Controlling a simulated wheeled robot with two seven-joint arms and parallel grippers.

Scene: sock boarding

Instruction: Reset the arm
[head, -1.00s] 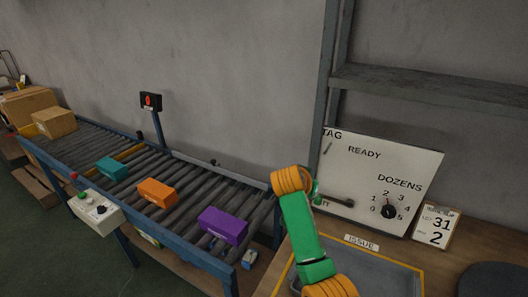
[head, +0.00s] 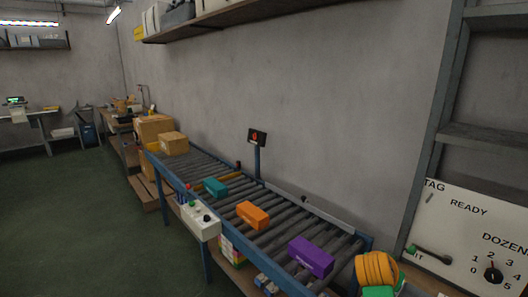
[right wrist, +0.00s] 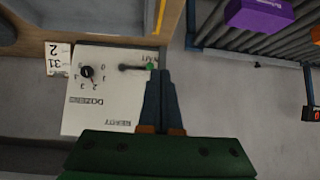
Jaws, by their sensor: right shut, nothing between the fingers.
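My right arm's green and orange links show at the bottom right of the head view, but its gripper is out of that frame. In the right wrist view my right gripper (right wrist: 160,75) is shut with nothing between its fingers. Its fingertips appear beside the green-tipped lever (right wrist: 137,67) on the white panel (right wrist: 108,108); I cannot tell whether they touch. The panel has a black dozens dial (right wrist: 86,72) and also shows in the head view (head: 465,235). My left gripper is not in view.
A roller conveyor (head: 285,232) carries a teal box (head: 215,187), an orange box (head: 252,215) and a purple box (head: 311,256). A control box (head: 200,221) is on its near side. Cardboard boxes (head: 173,143) stand at its far end. A card reading 31 and 2 (right wrist: 58,58) is beside the panel.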

